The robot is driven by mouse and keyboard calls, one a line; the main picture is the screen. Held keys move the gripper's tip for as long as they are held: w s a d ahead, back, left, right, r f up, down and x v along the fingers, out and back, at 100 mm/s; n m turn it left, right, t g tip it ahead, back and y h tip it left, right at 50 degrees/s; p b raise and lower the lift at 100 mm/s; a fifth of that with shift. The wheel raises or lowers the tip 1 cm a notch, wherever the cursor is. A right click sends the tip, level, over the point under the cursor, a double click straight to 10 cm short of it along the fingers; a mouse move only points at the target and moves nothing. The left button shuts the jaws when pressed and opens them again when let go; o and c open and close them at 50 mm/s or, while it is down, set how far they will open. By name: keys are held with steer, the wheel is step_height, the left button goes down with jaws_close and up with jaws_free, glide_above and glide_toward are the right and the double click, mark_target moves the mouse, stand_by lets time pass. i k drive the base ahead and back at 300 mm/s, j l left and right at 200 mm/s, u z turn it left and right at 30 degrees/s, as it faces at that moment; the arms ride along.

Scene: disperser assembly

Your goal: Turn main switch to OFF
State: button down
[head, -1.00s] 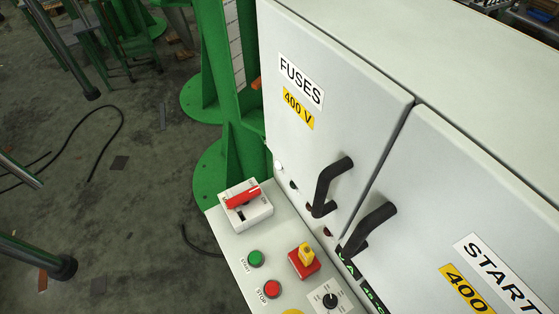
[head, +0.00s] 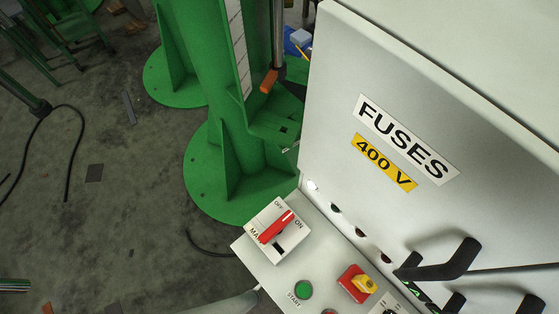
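The main switch (head: 277,230) is a white box with a red handle on the sloped control panel, low in the middle of the head view. Its red handle (head: 276,226) lies diagonally, from lower left to upper right. The labels OFF, ON and part of MAIN are readable around it. The handle's upper right end lies between the OFF and ON labels, so I cannot tell the setting for sure. Nothing touches the switch. My gripper is not in view.
The panel (head: 261,262) also carries a green START button (head: 303,290) and a red and yellow switch (head: 357,283). A grey cabinet marked FUSES 400 V (head: 340,60) with black handles (head: 440,262) stands at right. A green column (head: 235,150) stands behind. Floor at left is mostly open.

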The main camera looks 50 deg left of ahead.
mark_target(277, 228)
steer(key=j+z, duration=0.15)
steer(key=j, duration=0.3)
steer(key=k+j+z, duration=0.15)
steer(key=j, duration=0.3)
steer(key=k+j+u, duration=0.1)
steer(key=j+u, duration=0.25)
steer(key=j, duration=0.35)
steer(key=l+z, duration=0.75)
steer(key=l, duration=0.2)
steer(key=k+u, duration=0.3)
steer(key=k+l, duration=0.2)
steer(key=k, duration=0.35)
